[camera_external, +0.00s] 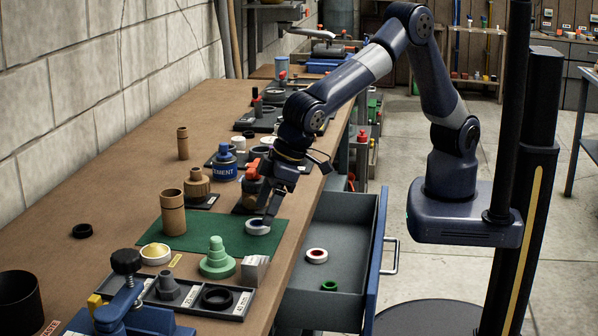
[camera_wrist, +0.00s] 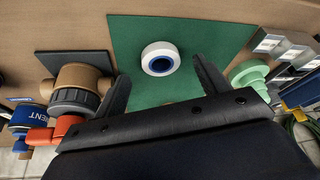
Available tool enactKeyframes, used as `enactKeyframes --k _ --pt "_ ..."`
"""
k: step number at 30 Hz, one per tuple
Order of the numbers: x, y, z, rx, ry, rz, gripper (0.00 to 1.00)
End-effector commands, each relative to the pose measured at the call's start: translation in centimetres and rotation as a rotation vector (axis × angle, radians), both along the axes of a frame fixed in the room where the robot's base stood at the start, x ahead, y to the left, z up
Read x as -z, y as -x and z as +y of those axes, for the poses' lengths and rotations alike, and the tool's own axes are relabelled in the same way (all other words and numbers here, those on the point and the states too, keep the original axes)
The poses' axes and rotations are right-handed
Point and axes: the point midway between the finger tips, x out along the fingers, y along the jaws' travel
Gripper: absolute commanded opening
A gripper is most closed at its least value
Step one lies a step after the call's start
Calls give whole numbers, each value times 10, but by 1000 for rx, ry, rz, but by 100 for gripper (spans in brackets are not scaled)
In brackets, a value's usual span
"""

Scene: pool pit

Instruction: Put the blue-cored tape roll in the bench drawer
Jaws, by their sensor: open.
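The blue-cored tape roll (camera_wrist: 160,59) is a white ring lying flat on a green mat (camera_wrist: 120,32). It also shows on the mat's right part in the external view (camera_external: 258,227). My gripper (camera_external: 268,217) is at the roll, fingers pointing down. In the wrist view my open, empty gripper (camera_wrist: 161,76) has a finger to each side, with the roll just beyond the gap between the tips. I cannot tell whether a finger touches it. The bench drawer (camera_external: 347,237) is pulled open to the right, below the bench top.
A white roll with a red core (camera_external: 317,256) and a green ring (camera_external: 329,286) lie in the drawer. On the mat stand a brown cylinder (camera_external: 173,212) and a green stepped piece (camera_external: 217,260). A brown valve (camera_wrist: 75,85) and red-handled part (camera_wrist: 52,132) are left of my gripper.

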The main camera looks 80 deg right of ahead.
Motion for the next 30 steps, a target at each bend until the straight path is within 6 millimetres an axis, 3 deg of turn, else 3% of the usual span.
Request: enactKeyframes --k 6,14,30 --pt "23 -9 5 -1 1 1 70" --pt "25 -10 5 -1 0 -1 70" --pt "25 -10 5 -1 0 -1 28"
